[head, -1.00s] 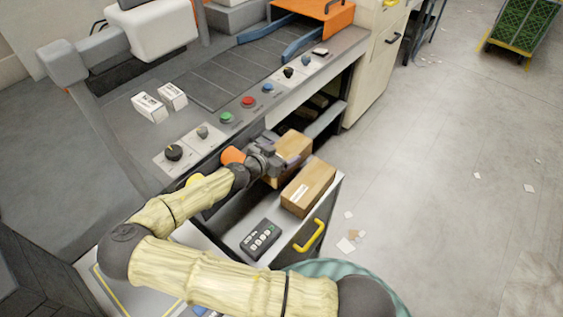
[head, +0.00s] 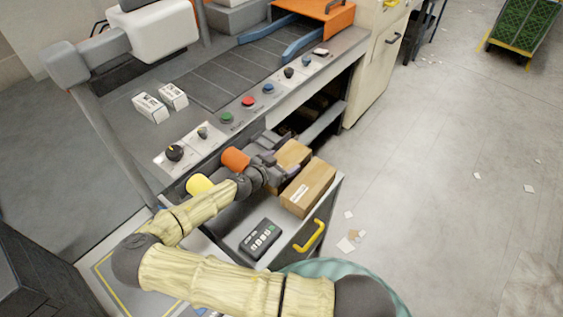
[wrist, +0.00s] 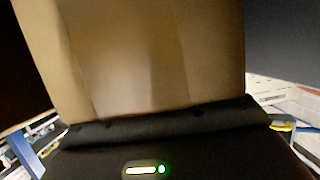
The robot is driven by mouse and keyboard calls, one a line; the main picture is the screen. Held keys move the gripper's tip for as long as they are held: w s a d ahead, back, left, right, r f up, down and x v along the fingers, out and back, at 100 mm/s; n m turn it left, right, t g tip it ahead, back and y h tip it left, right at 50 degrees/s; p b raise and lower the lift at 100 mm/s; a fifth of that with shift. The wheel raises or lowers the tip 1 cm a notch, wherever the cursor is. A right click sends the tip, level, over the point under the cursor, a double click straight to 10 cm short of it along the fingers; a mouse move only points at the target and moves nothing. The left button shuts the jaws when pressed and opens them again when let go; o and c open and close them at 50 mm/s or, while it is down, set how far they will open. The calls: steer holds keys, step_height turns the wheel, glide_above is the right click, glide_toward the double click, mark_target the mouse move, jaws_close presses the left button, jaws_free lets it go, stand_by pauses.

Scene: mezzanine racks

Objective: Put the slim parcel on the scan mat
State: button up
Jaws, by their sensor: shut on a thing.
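My gripper (head: 268,166) is shut on a brown cardboard parcel (head: 292,154), at the drawer's back corner by the counter front. In the wrist view the parcel (wrist: 150,60) fills most of the picture above the dark gripper body. A second brown parcel (head: 309,186) with a white label lies in the drawer, just in front of the held one. The held parcel's lower part is hidden, so I cannot tell whether it touches the drawer floor. A grey surface with a yellow outline (head: 107,272), possibly the scan mat, lies at lower left, partly covered by my arm.
The open drawer (head: 285,257) has a yellow handle and holds a dark keypad (head: 260,239), an orange cylinder (head: 235,158) and a yellow cylinder (head: 200,185). The counter above carries knobs, buttons and two small white boxes (head: 150,107). Open floor lies to the right.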

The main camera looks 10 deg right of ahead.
steer(key=shift+f, duration=0.15)
steer(key=o, duration=1.3)
steer(key=shift+o, duration=0.2)
steer(key=shift+p, duration=0.4)
steer(key=b+v, duration=0.4)
steer(key=v, duration=1.3)
steer(key=shift+s+b, duration=0.3)
steer(key=shift+b, duration=0.1)
